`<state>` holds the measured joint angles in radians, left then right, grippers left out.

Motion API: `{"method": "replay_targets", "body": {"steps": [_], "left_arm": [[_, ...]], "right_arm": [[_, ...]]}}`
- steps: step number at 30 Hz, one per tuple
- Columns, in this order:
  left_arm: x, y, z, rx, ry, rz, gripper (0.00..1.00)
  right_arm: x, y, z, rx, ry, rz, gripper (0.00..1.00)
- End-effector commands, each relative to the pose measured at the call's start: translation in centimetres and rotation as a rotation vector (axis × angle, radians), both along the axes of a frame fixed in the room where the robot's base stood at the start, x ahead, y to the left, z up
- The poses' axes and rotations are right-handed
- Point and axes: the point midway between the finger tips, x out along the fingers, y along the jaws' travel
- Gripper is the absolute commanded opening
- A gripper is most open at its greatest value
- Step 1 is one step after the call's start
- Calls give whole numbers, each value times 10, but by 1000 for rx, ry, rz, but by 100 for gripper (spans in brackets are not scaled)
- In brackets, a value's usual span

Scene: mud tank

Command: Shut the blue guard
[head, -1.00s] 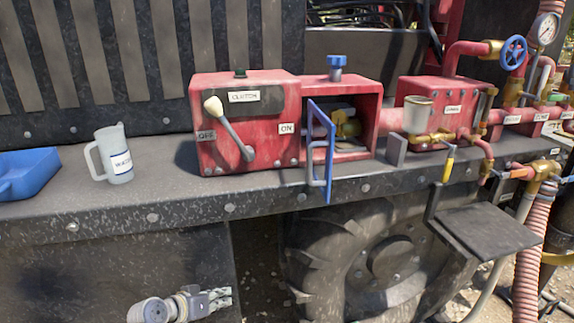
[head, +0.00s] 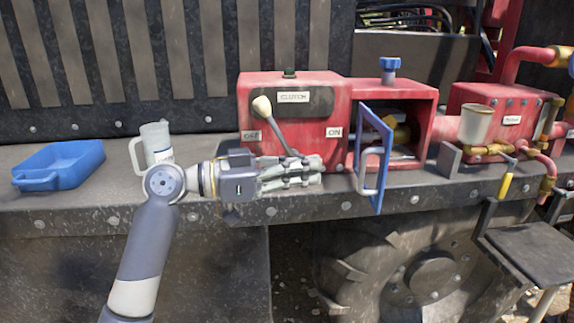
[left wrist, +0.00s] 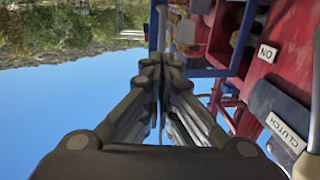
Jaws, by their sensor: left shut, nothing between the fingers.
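The blue guard (head: 372,160) is an upright framed panel with a grey handle, hinged at the left side of the red box's opening. It stands swung out toward me, so the opening (head: 405,135) with brass parts inside is uncovered. My left gripper (head: 318,170) is shut and empty, in front of the red clutch box and just left of the guard's handle, apart from it as far as I can tell. In the left wrist view the shut fingers (left wrist: 160,75) point toward the blue guard frame (left wrist: 205,72). My right gripper is not in view.
A clutch lever (head: 270,118) with a cream knob rises behind my left gripper. A metal cup (head: 477,122) and red pipework are at right.

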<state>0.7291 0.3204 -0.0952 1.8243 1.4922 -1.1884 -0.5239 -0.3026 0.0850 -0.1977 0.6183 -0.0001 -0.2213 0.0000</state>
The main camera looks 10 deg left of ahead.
Motion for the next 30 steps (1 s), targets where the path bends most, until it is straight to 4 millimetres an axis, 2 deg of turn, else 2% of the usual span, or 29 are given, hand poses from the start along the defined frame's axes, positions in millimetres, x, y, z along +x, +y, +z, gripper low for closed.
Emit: {"method": "replay_targets", "body": {"steps": [1, 6, 12, 30], "left_arm": [[4, -12, 5, -4, 1, -3, 0], [18, -42, 3, -3, 3, -1, 0], [29, -65, 1, -2, 1, 1, 0], [32, -73, -1, 0, 1, 7, 0]], "right_arm": [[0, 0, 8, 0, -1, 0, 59], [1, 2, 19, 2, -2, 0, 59], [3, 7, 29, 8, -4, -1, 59], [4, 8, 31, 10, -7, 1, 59]]}}
